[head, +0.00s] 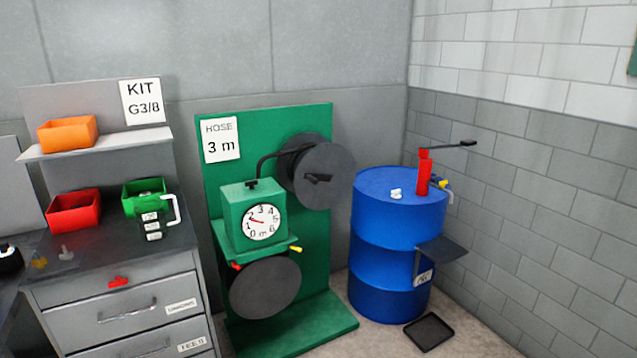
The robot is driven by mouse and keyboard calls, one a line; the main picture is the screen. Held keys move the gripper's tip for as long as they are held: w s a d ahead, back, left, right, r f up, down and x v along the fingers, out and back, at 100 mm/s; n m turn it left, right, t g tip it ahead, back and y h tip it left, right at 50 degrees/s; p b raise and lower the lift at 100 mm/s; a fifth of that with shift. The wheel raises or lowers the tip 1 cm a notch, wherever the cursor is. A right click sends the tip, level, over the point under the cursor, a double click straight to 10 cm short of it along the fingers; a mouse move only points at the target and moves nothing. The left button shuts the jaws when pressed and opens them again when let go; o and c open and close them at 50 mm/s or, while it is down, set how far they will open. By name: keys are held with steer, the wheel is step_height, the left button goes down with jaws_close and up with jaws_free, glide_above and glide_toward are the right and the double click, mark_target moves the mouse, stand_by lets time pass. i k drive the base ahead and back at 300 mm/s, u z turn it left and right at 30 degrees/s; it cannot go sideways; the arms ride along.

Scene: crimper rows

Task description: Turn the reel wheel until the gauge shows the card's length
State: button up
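The card (221,139) on the green stand (240,120) reads HOSE 3 m. The gauge (264,222) is a white dial numbered 0 to 6 m on the front of a green box (238,205). Its thin red needle points left, seemingly between 1 and 2; the exact reading is too small to tell. A dark round wheel (330,160) with a small black handle is mounted at the stand's upper right. A second dark disc (265,288) sits below the gauge; I cannot tell which is the reel wheel. My gripper is not in view.
A blue drum (390,250) with a red pump (424,175) stands right of the stand. A black tray (429,332) lies on the floor before it. A grey drawer bench (110,255) with coloured bins stands left. The stand's green foot (310,325) juts forward.

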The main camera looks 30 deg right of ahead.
mark_target(325, 174)
steer(key=u, duration=0.05)
steer(key=i, duration=1)
